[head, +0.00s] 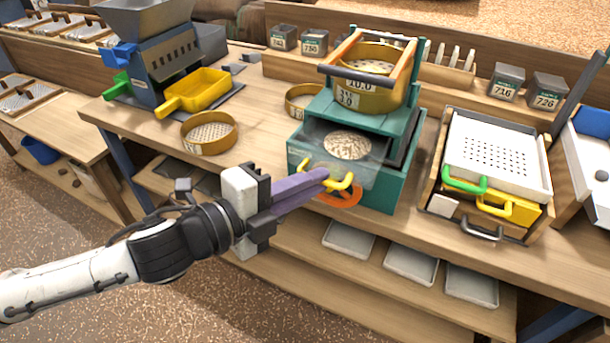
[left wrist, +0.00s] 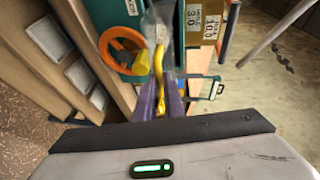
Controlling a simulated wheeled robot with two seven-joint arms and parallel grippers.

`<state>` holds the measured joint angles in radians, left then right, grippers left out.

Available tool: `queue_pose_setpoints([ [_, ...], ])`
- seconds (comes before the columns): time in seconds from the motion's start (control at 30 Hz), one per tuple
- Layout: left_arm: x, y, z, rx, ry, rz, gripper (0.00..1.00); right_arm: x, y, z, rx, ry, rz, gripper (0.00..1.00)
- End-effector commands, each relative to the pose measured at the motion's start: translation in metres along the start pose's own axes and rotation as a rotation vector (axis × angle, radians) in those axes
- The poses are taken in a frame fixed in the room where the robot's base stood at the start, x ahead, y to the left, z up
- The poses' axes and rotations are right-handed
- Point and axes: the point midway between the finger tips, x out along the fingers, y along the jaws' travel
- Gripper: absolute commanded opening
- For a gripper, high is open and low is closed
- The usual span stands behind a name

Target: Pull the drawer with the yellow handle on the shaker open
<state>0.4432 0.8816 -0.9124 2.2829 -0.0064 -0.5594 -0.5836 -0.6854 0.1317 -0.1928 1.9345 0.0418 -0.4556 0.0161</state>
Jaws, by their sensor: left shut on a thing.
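The teal shaker (head: 385,185) stands on the bench with brass sieves (head: 375,95) stacked on it. Its clear drawer (head: 325,148) sticks out at the front, with pale grainy material (head: 348,145) visible inside. My left gripper (head: 322,177), with purple fingers, is shut on the drawer's yellow handle (head: 344,184). In the left wrist view, the yellow handle (left wrist: 158,62) runs between the fingers of the left gripper (left wrist: 161,98), and the clear drawer (left wrist: 161,22) lies beyond. The fingers cover part of the handle. My right gripper is not in view.
An orange handwheel (head: 340,196) sits just below the handle. A box with a white perforated tray (head: 497,150) and green, yellow and grey handles stands to the right. A loose sieve (head: 209,132) and a yellow scoop-like tray (head: 200,90) are to the left. Grey trays (head: 348,238) lie on the lower shelf.

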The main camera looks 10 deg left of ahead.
Motion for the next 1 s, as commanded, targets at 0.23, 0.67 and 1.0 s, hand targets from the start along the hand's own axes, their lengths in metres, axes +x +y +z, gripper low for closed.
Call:
queue_pose_setpoints([
  [0.23, -0.001, 0.001, -0.001, -0.003, 0.002, 0.0, 0.17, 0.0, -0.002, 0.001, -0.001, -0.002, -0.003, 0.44],
  [0.67, -0.034, 0.004, 0.001, 0.001, 0.0, 0.004, 0.17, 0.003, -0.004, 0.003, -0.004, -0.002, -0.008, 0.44],
  [1.0, -0.086, -0.002, 0.0, -0.007, -0.002, 0.003, 0.17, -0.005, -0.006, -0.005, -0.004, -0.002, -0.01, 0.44],
])
